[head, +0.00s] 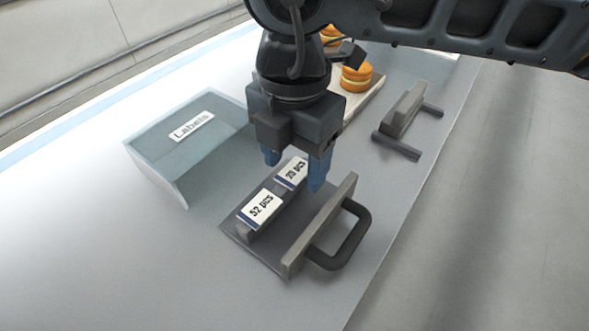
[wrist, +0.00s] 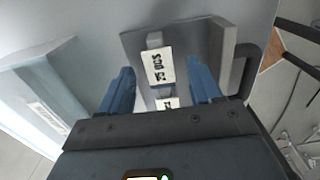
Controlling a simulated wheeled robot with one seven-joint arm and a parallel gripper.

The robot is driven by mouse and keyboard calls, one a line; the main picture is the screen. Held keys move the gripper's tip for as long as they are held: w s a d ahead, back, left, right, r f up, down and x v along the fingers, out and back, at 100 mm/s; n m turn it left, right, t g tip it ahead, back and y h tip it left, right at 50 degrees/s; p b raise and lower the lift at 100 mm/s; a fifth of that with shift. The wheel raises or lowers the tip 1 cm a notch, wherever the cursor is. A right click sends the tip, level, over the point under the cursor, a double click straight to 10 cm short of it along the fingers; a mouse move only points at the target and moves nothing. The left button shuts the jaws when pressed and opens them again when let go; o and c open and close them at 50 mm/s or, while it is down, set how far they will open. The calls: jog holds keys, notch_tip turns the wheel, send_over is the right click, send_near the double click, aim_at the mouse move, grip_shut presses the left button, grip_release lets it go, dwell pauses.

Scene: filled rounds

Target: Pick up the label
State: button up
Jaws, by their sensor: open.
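Two white labels with dark blue edges rest in a row on a grey holder (head: 292,262). The nearer label (head: 261,209) reads "52 pcs". The farther label (head: 292,173) seems to read "25 pcs" and is partly covered by my gripper. My gripper (head: 294,172) is open with blue fingers, pointing down over the farther label's end of the row. In the wrist view, one label (wrist: 159,66) shows in full ahead of the fingers. The other label (wrist: 167,103) is between the fingers, partly hidden by the gripper body. No contact is visible.
A clear bin (head: 160,160) marked "Labels" stands left of the holder. The holder has an upright plate and a dark handle (head: 347,240) on its right. Behind are a tray (head: 366,108) with orange round items and another handled block (head: 404,110). The front-left table is clear.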

jog(key=shift+f, duration=0.1)
dwell(0.4)
jog(key=c, duration=0.8)
